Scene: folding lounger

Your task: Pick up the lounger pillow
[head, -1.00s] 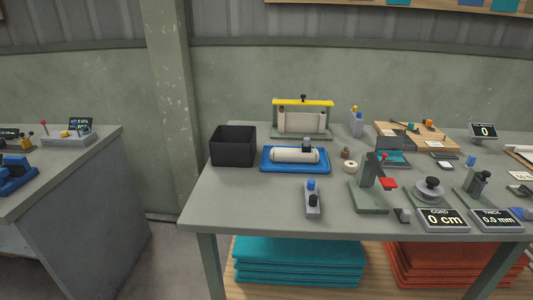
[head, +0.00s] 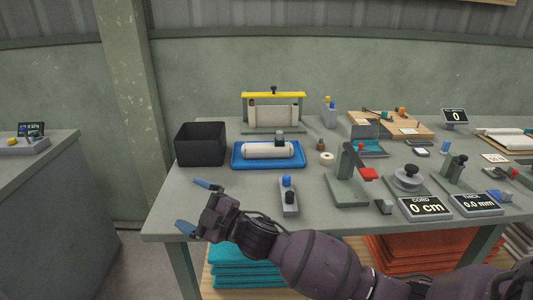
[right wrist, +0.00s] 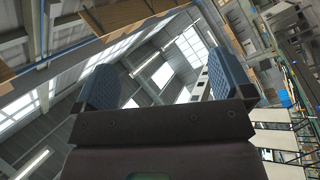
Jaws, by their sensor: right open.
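A white roll (head: 266,150), which looks like the lounger pillow, lies lengthwise in a blue tray (head: 238,163) on the grey bench. A small grey block with a dark top (head: 280,138) is at its back right side. My right gripper (head: 197,207) is open and empty at the bench's front left edge, nearer to me than the tray and to its left. Its blue fingers point left, away from the roll. In the right wrist view the open fingers (right wrist: 166,85) have nothing between them, and the roll is not recognisable there. My left gripper is not in view.
A black open box (head: 201,145) stands left of the tray. A yellow-topped frame (head: 273,110) is behind it. Teal folded cloths (head: 240,268) lie below the bench.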

